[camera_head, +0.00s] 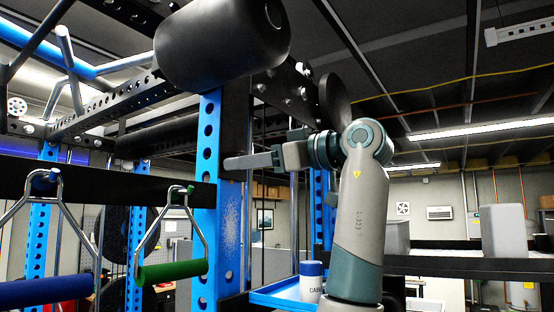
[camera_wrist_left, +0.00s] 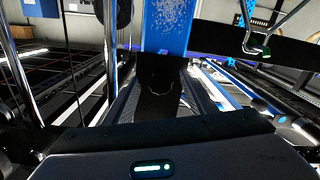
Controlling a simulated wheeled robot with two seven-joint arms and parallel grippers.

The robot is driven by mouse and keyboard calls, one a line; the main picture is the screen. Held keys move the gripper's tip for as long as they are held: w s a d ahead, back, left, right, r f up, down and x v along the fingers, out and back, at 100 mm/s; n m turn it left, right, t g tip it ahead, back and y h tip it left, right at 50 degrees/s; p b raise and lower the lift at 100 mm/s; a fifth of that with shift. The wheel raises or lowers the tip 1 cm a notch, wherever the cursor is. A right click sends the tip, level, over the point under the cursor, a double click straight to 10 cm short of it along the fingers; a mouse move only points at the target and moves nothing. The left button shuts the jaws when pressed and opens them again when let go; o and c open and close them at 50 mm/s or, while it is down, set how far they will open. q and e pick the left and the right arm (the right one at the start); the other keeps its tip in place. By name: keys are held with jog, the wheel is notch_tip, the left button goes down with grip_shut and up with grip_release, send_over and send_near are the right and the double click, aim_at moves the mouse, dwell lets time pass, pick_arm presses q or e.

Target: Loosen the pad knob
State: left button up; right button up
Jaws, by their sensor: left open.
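The black cylindrical pad (camera_head: 222,40) hangs at the top of the rack in the head view. No knob can be made out with certainty. Several bolt heads and a dark round disc (camera_head: 335,100) sit right of the pad, above my wrist. My left gripper (camera_head: 240,161) is open. In the left wrist view a black part (camera_wrist_left: 160,85) stands in front of the blue upright (camera_wrist_left: 168,25). My right gripper is not in view.
A blue handle (camera_head: 45,290) and a green handle (camera_head: 172,271) hang at the left. A blue tray (camera_head: 285,297) with a white and blue can (camera_head: 311,283) is below my arm. A black rail (camera_head: 460,267) with grey blocks is at the right.

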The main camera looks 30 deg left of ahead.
pick_arm(q)
jog(key=s+d+b, duration=0.1)
jog(key=d+b, duration=0.3)
jog(key=d, duration=1.3)
jog(key=shift+s+d+b, duration=0.15)
jog(key=shift+b, duration=0.15)
